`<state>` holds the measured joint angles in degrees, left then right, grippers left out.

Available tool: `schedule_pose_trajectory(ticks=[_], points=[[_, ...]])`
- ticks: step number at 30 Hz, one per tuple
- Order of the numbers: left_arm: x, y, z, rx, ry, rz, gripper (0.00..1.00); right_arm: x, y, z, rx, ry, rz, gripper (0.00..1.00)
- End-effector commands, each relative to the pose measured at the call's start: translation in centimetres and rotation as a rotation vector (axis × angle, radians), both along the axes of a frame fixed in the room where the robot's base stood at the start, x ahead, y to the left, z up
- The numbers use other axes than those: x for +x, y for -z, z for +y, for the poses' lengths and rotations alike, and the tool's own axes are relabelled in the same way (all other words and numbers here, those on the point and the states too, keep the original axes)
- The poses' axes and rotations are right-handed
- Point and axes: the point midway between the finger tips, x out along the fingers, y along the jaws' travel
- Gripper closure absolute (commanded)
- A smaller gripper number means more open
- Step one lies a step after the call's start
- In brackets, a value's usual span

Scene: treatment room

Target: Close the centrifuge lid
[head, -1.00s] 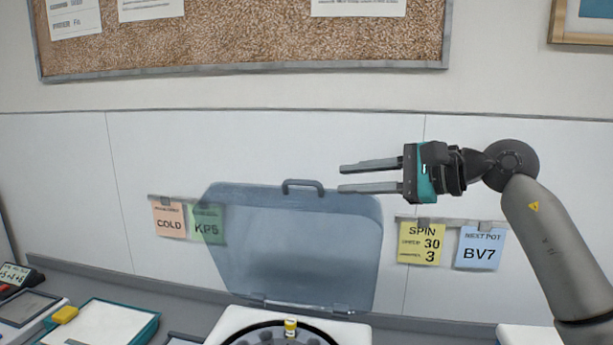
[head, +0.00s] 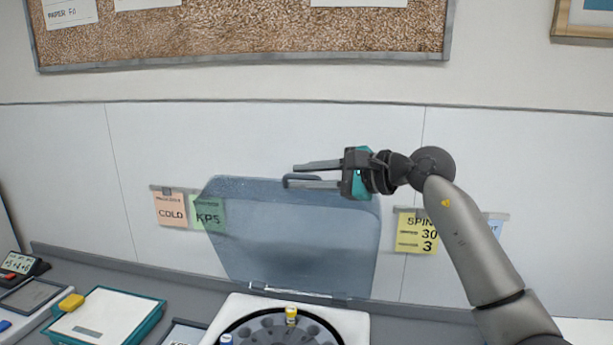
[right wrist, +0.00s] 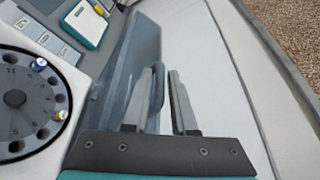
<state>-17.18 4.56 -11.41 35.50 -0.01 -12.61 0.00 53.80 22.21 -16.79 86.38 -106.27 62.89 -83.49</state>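The centrifuge (head: 357,325) stands at the bottom middle of the head view, its round rotor exposed. Its translucent blue-grey lid (head: 300,240) stands up, open, hinged at the rear edge. The dark lid handle (head: 288,180) is on the lid's top edge, partly hidden by my right gripper (head: 291,176). That gripper is open, its fingers pointing left along the top edge of the lid. In the right wrist view the handle (right wrist: 157,88) shows between the two spread fingers, with gaps still visible. My left gripper is not in view.
A yellow-capped tube (head: 291,315) and a blue-capped tube (head: 226,340) sit in the rotor. A teal-edged tray (head: 110,318) and a small timer (head: 20,264) are on the counter at left. Note cards and a pale wall are behind the lid.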

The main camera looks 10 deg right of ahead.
Motion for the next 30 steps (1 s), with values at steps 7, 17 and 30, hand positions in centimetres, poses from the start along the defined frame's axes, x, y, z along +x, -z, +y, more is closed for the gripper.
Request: schedule_pose_trajectory(ticks=[7, 17, 30], points=[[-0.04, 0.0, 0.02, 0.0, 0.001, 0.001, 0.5, -0.02, -0.01, -0.03, 0.0, 0.0, 0.0, 1.0], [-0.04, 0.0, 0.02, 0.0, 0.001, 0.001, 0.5, -0.03, -0.01, -0.04, 0.001, 0.0, 0.001, 1.0], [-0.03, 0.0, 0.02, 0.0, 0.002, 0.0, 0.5, -0.03, 0.0, -0.04, 0.0, 0.0, 0.001, 1.0]])
